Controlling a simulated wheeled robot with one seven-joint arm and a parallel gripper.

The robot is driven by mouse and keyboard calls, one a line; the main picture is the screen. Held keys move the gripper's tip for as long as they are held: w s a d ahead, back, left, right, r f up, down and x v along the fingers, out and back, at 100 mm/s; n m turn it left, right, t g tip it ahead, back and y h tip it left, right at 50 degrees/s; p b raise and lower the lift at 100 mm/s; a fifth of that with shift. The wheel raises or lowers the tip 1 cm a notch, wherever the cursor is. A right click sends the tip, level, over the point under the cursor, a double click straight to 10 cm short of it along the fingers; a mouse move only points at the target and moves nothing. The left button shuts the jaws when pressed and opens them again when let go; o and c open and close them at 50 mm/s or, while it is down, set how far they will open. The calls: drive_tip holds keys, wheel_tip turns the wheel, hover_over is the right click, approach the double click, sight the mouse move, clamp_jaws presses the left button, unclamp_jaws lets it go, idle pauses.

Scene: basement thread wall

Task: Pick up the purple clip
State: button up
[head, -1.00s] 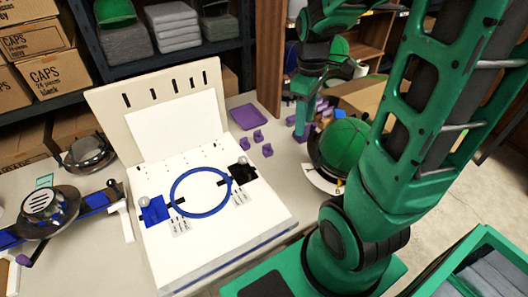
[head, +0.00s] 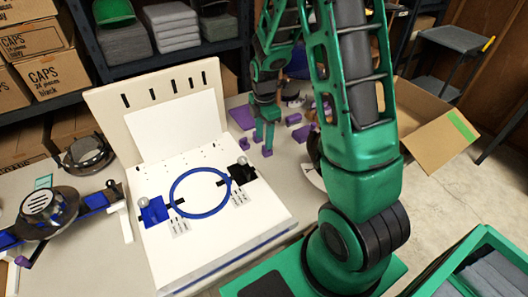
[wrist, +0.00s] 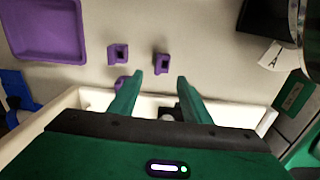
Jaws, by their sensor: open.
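Three small purple clips show in the wrist view: a left one (wrist: 118,53), a right one (wrist: 161,64) and one (wrist: 122,83) partly hidden behind my left finger. My gripper (wrist: 158,78) is open and empty, its fingertips just below the right clip in the picture. In the head view my gripper (head: 263,141) points down among the clips. One clip (head: 244,144) shows left of the fingers and one (head: 267,152) at the right fingertip. The third is hidden there by the fingers. I cannot tell the height above the table.
A purple tray (wrist: 45,28) lies beside the clips. The white board (head: 205,235) with a blue hoop (head: 200,193) stands to the left. Other purple pieces (head: 293,119) lie to the right of my gripper. An open cardboard box (head: 435,125) is farther right.

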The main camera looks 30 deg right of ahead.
sight(264, 151)
drive_tip(key=shift+s+a+f, duration=0.1)
drive_tip(key=shift+f, duration=2.8)
clamp_jaws()
